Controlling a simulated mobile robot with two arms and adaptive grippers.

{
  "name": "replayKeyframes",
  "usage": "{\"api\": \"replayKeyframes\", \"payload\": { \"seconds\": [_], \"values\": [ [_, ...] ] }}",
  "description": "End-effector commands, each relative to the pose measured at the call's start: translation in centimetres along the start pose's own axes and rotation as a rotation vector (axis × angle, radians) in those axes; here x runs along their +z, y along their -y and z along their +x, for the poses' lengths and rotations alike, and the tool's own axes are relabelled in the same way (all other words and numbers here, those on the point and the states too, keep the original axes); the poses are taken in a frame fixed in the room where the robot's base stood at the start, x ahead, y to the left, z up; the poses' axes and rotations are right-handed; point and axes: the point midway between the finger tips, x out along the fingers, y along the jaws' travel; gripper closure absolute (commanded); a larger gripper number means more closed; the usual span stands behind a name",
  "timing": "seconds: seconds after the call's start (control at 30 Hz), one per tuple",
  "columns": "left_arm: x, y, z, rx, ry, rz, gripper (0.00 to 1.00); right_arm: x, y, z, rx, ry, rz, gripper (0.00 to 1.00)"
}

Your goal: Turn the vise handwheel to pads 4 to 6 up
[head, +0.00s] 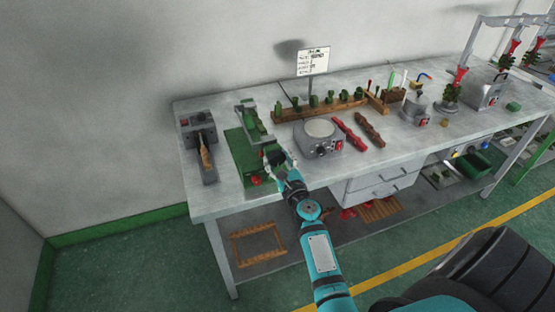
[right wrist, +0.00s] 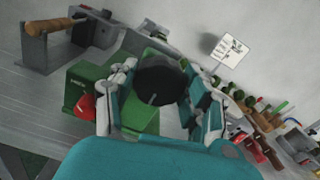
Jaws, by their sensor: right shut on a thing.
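My right gripper (head: 277,160) reaches in at the front of the green vise (head: 252,122) near the left end of the bench. In the right wrist view, the two fingers of the gripper (right wrist: 160,98) are shut on the dark round handwheel (right wrist: 160,78), one on each side of it. The green vise body (right wrist: 95,88) shows behind and left of the wheel, with a red knob (right wrist: 84,106) on it. In the head view the gripper mostly covers the wheel. I cannot read any pad numbers. My left gripper is in neither view.
Left of the vise stands a grey device with a wooden handle (head: 206,158). To the right are a round-topped grey unit (head: 320,128), a red tool (head: 349,133) and a wooden rack (head: 318,107). A sign (head: 312,61) stands behind. The bench's front left corner (head: 208,208) is bare.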

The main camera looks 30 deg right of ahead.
Motion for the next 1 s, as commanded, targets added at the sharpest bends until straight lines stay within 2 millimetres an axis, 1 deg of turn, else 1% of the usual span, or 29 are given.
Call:
{"api": "replayKeyframes", "payload": {
  "seconds": [0.03,0.37,0.4,0.57,0.87,0.93,1.0],
  "values": [
    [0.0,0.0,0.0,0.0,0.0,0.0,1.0,-0.3,-0.1,-0.1,0.002,-0.005,0.006,0.84],
    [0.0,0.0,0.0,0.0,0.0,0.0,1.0,-0.3,-0.1,-0.1,0.002,-0.005,0.008,0.84],
    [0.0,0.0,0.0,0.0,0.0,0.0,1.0,-0.3,-0.1,-0.1,0.002,-0.005,0.008,0.5],
    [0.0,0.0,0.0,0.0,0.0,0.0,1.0,-0.2,-0.1,-0.1,0.002,-0.003,0.006,0.29],
    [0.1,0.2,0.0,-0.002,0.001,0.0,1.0,-0.1,-0.1,-0.2,0.001,-0.001,0.004,0.28],
    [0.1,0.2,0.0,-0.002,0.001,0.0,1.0,-0.1,-0.1,-0.8,0.001,-0.001,0.004,0.28],
    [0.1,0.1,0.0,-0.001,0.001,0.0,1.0,-0.2,-0.1,-1.8,0.001,-0.003,0.005,0.28]
  ]
}}
